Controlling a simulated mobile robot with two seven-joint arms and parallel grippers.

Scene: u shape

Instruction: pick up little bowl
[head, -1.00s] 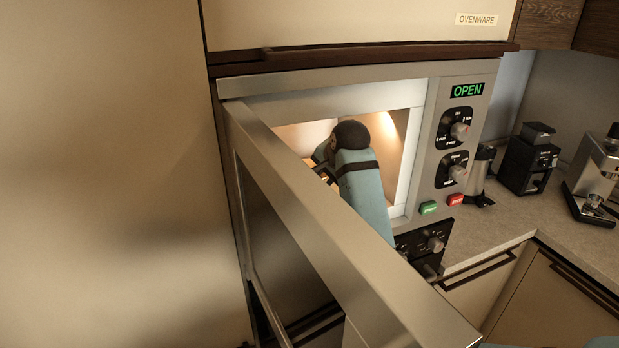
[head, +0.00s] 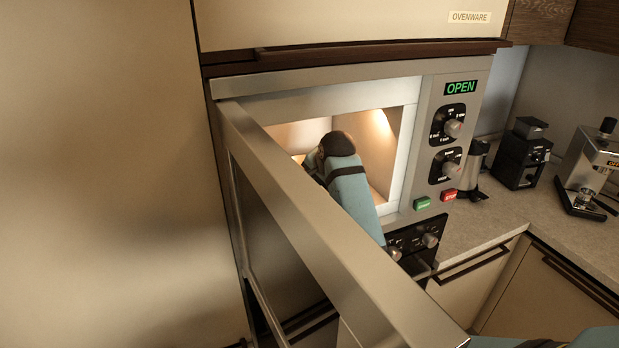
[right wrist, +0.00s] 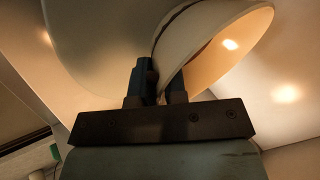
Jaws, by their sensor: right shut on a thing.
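In the right wrist view a pale, cream bowl (right wrist: 222,38) stands tilted with its rim between the fingers of my right gripper (right wrist: 160,82). The gripper is shut on the bowl's wall. A larger pale rounded surface shows behind and to the left of it; I cannot tell whether it is the same bowl. My left gripper is not in view.
The open oven door (head: 300,215) juts toward me, close along my arm's left side. The oven frame (head: 405,150) surrounds the opening. A control panel with knobs (head: 453,128) is to the right. A grinder (head: 522,155) and a coffee machine (head: 590,170) stand on the counter (head: 480,228).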

